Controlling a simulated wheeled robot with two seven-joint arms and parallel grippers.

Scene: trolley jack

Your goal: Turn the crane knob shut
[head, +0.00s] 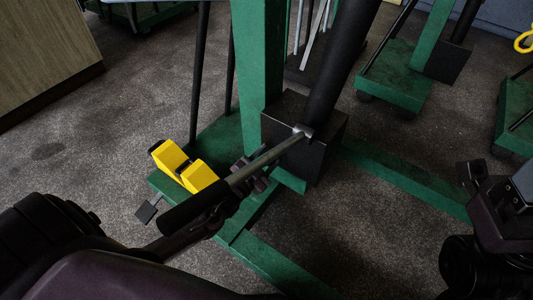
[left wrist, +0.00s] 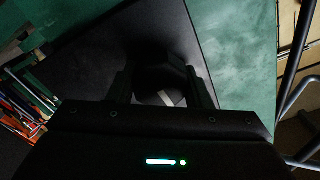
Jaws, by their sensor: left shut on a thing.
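The green crane (head: 259,60) stands upright in the head view, with a black block (head: 322,150) at its foot and a thick black cylinder (head: 340,55) rising from it. A metal lever (head: 262,162) with a black grip slants out from the block. My left gripper (head: 262,176) is low beside the block, partly behind the lever. In the left wrist view its two fingers (left wrist: 165,92) are shut on the dark, faceted knob (left wrist: 160,60). The knob is hard to make out in the head view. My right gripper (head: 474,172) is off at the right, away from the crane.
A yellow piece (head: 199,176) sits on the crane's green base beside the lever. A green base leg (head: 400,182) runs to the right along the floor. Other green wheeled stands (head: 396,80) are behind. A wooden cabinet (head: 45,50) is at the far left. Grey floor (head: 370,235) lies open in front.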

